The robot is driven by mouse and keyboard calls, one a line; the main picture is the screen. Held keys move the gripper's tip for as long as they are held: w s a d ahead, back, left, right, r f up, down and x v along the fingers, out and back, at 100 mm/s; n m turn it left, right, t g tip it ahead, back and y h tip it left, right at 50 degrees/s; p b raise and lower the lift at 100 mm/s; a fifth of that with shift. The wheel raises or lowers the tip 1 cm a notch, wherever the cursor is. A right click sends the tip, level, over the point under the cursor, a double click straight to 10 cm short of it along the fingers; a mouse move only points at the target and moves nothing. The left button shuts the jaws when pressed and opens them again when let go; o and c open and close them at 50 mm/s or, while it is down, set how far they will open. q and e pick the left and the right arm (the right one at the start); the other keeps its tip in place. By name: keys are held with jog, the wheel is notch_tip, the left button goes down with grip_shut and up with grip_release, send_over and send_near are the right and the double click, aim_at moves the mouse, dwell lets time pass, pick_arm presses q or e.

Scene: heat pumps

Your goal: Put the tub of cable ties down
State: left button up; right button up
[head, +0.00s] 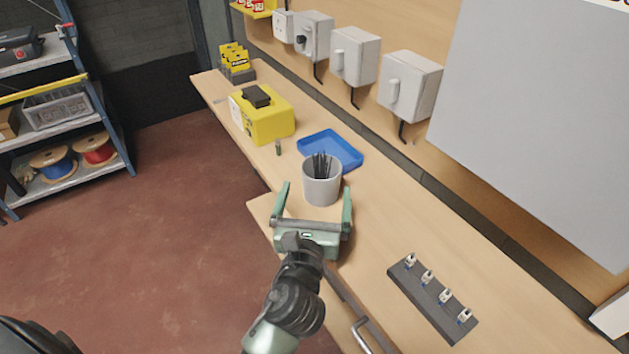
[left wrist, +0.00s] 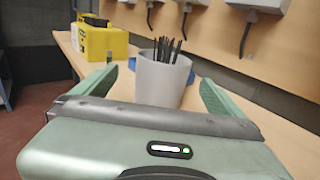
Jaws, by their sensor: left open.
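The tub of cable ties (head: 322,186) is a light grey cylinder with black ties standing up out of it. It stands upright on the wooden workbench (head: 390,222), just in front of the blue tray. My left gripper (head: 316,200) is open, with one green finger on each side of the tub. In the left wrist view the tub (left wrist: 163,82) is between the open fingers, and gaps show on both sides of it. The tub's lower edge is partly hidden by the gripper body in that view. My right gripper is not in view.
A blue tray (head: 345,160) and a yellow case (head: 270,124) stand farther along the bench. A dark rack with several small fittings (head: 425,302) lies at the near right. Grey switch boxes (head: 412,82) hang on the wall. Bare bench lies right of the tub.

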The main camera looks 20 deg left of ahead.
aim_at(321, 172)
pick_arm(q)
jog(key=x, duration=0.7)
jog(key=shift+w+d+f+p, duration=0.15)
jog(key=shift+d+p, duration=0.05)
jog(key=shift+p, duration=0.1)
jog(key=c, duration=1.7)
